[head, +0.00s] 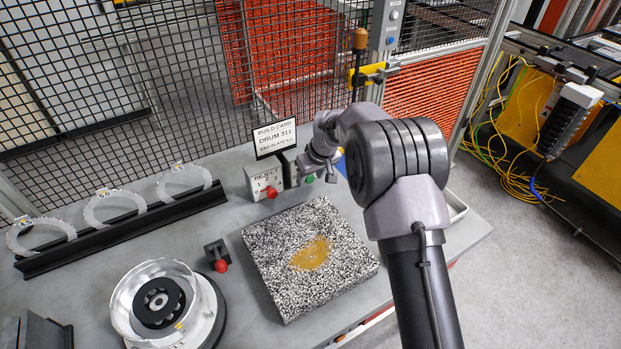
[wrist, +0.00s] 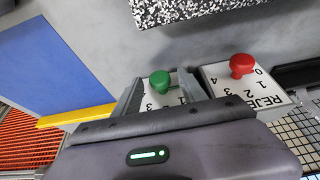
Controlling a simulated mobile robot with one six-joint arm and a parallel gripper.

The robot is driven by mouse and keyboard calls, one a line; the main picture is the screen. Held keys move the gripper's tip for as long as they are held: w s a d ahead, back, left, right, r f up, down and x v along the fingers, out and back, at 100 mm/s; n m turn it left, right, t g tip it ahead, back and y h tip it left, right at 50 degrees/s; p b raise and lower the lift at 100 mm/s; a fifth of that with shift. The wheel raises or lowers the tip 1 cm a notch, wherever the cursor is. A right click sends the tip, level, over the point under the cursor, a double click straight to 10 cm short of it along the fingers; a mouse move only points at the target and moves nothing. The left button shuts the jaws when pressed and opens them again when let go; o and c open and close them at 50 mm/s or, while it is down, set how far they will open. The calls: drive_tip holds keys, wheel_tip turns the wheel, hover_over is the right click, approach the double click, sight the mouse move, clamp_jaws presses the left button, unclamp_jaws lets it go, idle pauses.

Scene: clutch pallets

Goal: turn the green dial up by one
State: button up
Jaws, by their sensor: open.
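The green dial (wrist: 160,82) is a round green knob on a white numbered face in the wrist view. In the head view the green dial (head: 309,178) shows only in part, low behind my gripper (head: 318,168). In the wrist view my gripper (wrist: 162,92) is open, with one grey finger on each side of the green knob. I cannot tell whether the fingers touch it. A 3 shows on the dial's face, but the gripper body hides much of the scale, and I cannot read the setting.
The REJECT box with its red dial (wrist: 241,65) stands close beside the green one; the red dial also shows in the head view (head: 271,192). The build card (head: 275,138) stands behind. A speckled slab (head: 300,290) lies in front. A small red-knobbed lever (head: 220,264) stands left.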

clamp_jaws()
drive_tip(key=shift+f+y, duration=0.1)
drive_tip(key=shift+y, duration=0.2)
drive_tip(key=y, duration=0.1)
drive_tip(key=g+y, duration=0.1)
drive_tip(key=m+g+y, duration=0.1)
drive_tip(key=shift+w+d+f+y, duration=0.1)
drive_tip(key=shift+w+d+y, duration=0.2)
drive_tip(key=shift+d, duration=0.05)
drive_tip(key=shift+w+d+f+m+g+y+b, duration=0.1)
drive_tip(key=shift+m+g+y+b, duration=0.1)
drive_tip(key=shift+g+y+b, duration=0.45)
drive_tip(key=shift+d+f+m+g+y+b, duration=0.1)
drive_tip(key=shift+m+g+y+b, duration=0.1)
drive_tip(key=shift+g+y+b, duration=0.45)
drive_tip(key=shift+r+y, duration=0.1)
drive_tip(key=shift+y, duration=0.2)
